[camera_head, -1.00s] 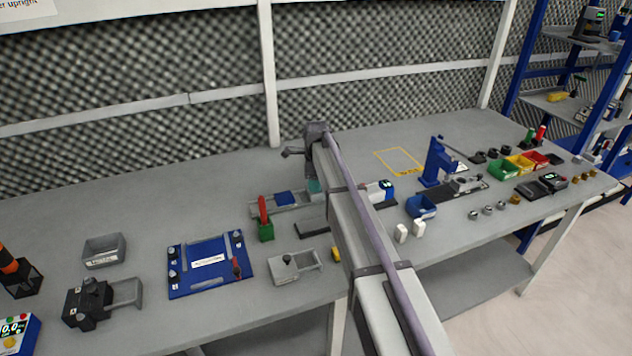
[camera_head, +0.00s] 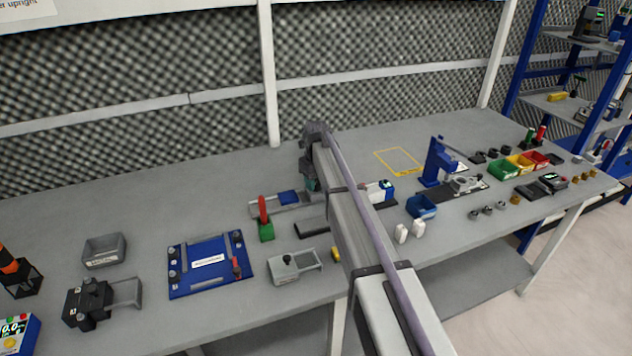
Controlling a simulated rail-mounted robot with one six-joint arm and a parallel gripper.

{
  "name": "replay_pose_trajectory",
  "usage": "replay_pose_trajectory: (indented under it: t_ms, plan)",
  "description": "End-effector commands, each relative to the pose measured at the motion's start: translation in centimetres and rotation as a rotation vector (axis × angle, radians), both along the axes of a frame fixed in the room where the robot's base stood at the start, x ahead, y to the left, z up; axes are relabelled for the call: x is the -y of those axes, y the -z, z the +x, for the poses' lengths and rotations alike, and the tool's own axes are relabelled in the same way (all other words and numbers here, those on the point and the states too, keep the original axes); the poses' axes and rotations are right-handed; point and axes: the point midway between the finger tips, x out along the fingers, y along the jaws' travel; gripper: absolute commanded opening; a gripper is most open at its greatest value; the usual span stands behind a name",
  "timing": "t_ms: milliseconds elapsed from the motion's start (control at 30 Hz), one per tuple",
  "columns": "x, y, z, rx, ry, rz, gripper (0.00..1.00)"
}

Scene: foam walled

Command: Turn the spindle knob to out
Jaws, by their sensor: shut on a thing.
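My gripper (camera_head: 307,178) points down at the right end of a grey slide unit (camera_head: 263,211) with a blue carriage (camera_head: 288,197). A small teal part (camera_head: 312,185) shows at that end, right at the fingers and partly covered by my arm. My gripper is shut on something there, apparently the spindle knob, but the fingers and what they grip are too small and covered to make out. The direction the knob points cannot be read.
A green block with a red handle (camera_head: 263,215) stands just in front of the slide unit. A dark flat block (camera_head: 311,229) and a grey box with a black knob (camera_head: 287,265) lie nearer. A blue panel (camera_head: 209,264) is at left. The bench behind is clear.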

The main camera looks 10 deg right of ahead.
Motion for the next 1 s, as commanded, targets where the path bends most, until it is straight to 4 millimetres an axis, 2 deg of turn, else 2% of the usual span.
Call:
replay_pose_trajectory:
  t_ms: [567,600,833,1000]
  plan:
    - [-0.01,0.03,-0.08,-0.001,0.038,0.0,0.17]
    - [-0.01,0.03,-0.08,-0.001,0.038,0.0,0.42]
    - [0.0,0.02,-0.04,-0.001,0.037,0.0,0.64]
    - [0.0,0.01,-0.02,0.0,0.037,0.0,0.66]
